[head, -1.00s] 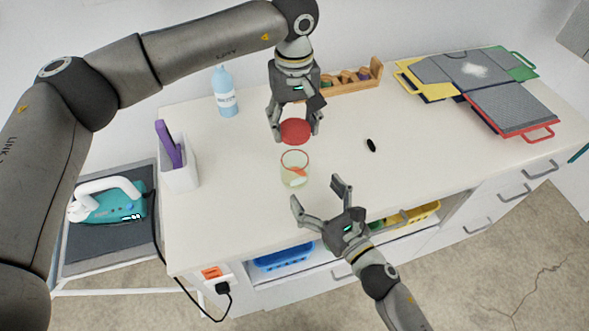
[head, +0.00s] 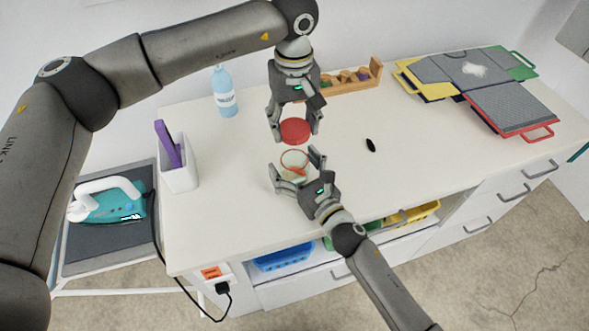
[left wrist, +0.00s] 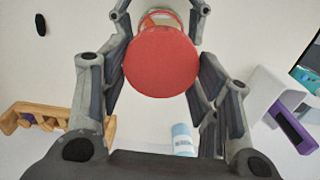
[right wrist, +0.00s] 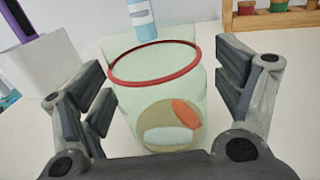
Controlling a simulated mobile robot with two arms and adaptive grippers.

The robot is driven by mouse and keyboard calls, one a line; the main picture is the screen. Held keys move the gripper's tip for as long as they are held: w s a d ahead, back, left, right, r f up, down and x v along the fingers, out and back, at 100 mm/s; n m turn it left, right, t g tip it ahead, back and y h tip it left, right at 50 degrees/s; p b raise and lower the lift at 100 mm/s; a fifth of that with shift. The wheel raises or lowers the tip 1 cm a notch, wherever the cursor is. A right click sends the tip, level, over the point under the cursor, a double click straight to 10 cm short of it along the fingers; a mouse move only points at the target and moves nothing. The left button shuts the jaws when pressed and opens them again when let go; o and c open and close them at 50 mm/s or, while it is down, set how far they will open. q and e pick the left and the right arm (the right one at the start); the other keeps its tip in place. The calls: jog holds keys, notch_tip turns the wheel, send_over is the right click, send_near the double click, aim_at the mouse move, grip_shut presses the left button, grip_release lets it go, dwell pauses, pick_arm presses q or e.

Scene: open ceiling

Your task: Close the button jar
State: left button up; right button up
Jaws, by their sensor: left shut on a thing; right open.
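The jar (head: 294,158) is clear greenish glass with a red ring at its rim, upright on the white table. In the right wrist view the jar (right wrist: 155,100) shows orange and white pieces inside. My right gripper (head: 295,171) is open, with its fingers on either side of the jar; I cannot tell whether they touch it. The red round lid (head: 295,130) is held by my left gripper (head: 295,132), just behind the jar and apart from it. In the left wrist view the lid (left wrist: 161,62) sits between the fingers and partly hides the jar.
A blue bottle (head: 224,92) and a white holder with a purple item (head: 177,165) stand to the left. A wooden rack (head: 350,80) is at the back. A small black object (head: 370,145) lies to the right, with clear table around it.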

jog(key=c, duration=1.5)
pick_arm(q)
send_over(296, 148)
jog(key=s, duration=0.2)
jog(key=shift+a+f, duration=0.15)
jog(key=shift+f, duration=1.1)
jog(key=shift+a+f, duration=0.1)
jog(key=shift+f, duration=1.15)
pick_arm(e)
jog(key=shift+c, duration=0.2)
pick_arm(q)
jog(key=shift+s, duration=0.1)
jog(key=shift+f, duration=0.85)
jog(key=shift+f, duration=0.55)
pick_arm(e)
grip_shut()
pick_arm(q)
jog(key=m, duration=0.3)
jog(key=shift+d+m, duration=0.1)
jog(key=shift+m, duration=0.3)
jog(key=m, duration=0.9)
jog(key=shift+d, duration=0.15)
